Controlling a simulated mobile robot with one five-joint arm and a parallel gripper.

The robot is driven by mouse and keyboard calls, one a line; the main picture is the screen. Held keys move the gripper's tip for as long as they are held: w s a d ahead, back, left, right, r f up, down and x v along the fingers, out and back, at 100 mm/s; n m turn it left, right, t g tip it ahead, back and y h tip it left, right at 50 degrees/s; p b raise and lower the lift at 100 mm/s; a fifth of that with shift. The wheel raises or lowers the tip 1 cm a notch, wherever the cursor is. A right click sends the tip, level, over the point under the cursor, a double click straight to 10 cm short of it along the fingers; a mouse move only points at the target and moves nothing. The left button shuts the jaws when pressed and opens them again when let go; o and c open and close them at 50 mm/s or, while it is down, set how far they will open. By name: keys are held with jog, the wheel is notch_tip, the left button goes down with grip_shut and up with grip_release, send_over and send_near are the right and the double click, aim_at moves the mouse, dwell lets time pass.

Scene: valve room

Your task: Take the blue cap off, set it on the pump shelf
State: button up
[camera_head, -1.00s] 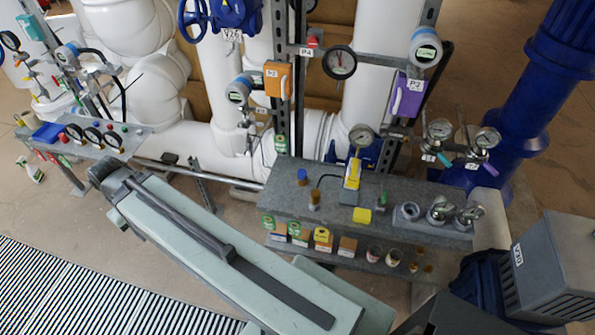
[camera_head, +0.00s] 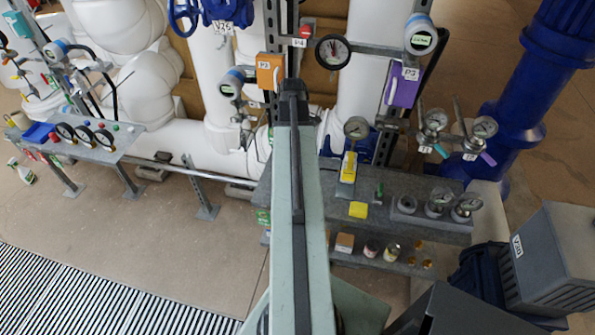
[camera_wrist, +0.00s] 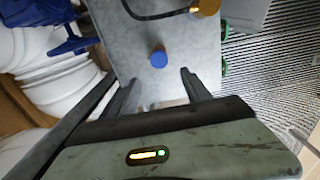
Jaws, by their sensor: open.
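The blue cap (camera_wrist: 158,59) shows in the wrist view, standing on a grey bench top (camera_wrist: 188,58); it seems to sit on a short stub. In the head view my arm hides it. My gripper (camera_wrist: 158,84) is open and empty, its two dark fingers pointing toward the bench. The cap lies just beyond the fingertips, roughly in line with the gap, and appears apart from both. The grey bench (camera_head: 425,188) also shows in the head view, right of my arm. No label marks which surface is the pump shelf.
White pipes (camera_head: 208,90) and an orange box (camera_head: 270,72) rise behind. A separate gauge table (camera_head: 110,148) with a blue tray (camera_head: 38,133) is at left.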

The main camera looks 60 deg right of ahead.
jog(key=shift+s+d, duration=0.35)
jog(key=shift+s, duration=0.05)
notch_tip(320, 180, down, 3)
jog(key=b, duration=0.3)
jog(key=shift+a, duration=0.1)
jog(key=shift+r, duration=0.1)
jog(key=f+b, duration=0.5)
jog(key=shift+s+a+f, duration=0.1)
jog(key=shift+s+f, duration=0.05)
jog(key=shift+s, duration=0.2)
jog(key=shift+c, duration=0.3)
grip_shut()
jog(key=shift+r, duration=0.3)
